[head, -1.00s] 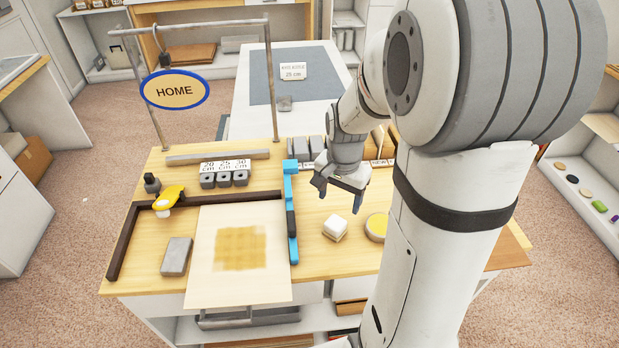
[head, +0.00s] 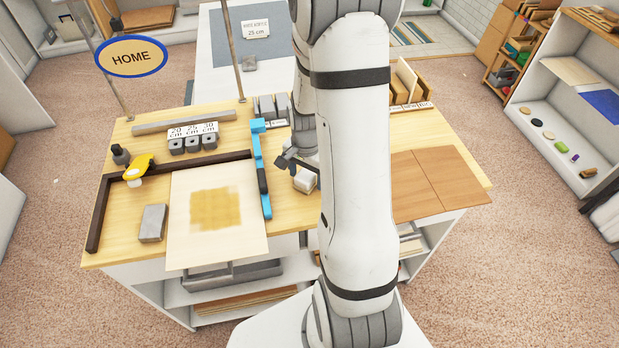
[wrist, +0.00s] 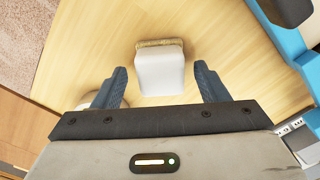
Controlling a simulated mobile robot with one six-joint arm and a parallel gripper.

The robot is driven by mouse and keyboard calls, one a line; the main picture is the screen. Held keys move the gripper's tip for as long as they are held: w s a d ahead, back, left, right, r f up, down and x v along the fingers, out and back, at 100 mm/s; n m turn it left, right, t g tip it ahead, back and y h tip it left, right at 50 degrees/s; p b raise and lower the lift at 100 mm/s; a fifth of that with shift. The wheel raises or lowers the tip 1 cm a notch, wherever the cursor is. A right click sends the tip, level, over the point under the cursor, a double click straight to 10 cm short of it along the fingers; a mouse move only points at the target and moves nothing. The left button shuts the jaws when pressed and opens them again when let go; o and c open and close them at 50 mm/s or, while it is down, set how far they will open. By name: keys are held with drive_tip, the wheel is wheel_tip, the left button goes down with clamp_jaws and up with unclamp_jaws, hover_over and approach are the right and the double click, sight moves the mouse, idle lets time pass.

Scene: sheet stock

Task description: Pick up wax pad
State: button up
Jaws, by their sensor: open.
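The wax pad appears to be the small white block with a tan, rough edge. In the head view the pad (head: 306,180) stands on the bench right of the blue bar, partly hidden by my arm. In the wrist view the pad (wrist: 160,72) lies between and slightly beyond my fingertips. My gripper (wrist: 162,76) is open and empty, with a gap on each side of the pad. In the head view my gripper (head: 290,163) is just above and left of the pad; its fingers are partly hidden.
A blue bar (head: 260,165) lies just left of the pad. A pale sheet with a yellow-brown patch (head: 218,245) lies further left, beside a grey block (head: 152,223). A round pale thing (wrist: 97,97) sits partly behind my left finger. Brown panels (head: 438,185) cover the bench's right side.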

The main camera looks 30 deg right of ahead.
sight(307, 175)
drive_tip(key=shift+c, duration=0.4)
drive_tip(key=c, duration=1.1)
wheel_tip(307, 175, up, 10)
drive_tip(key=shift+b, duration=0.45)
drive_tip(key=o, duration=0.5)
drive_tip(key=c, duration=0.3)
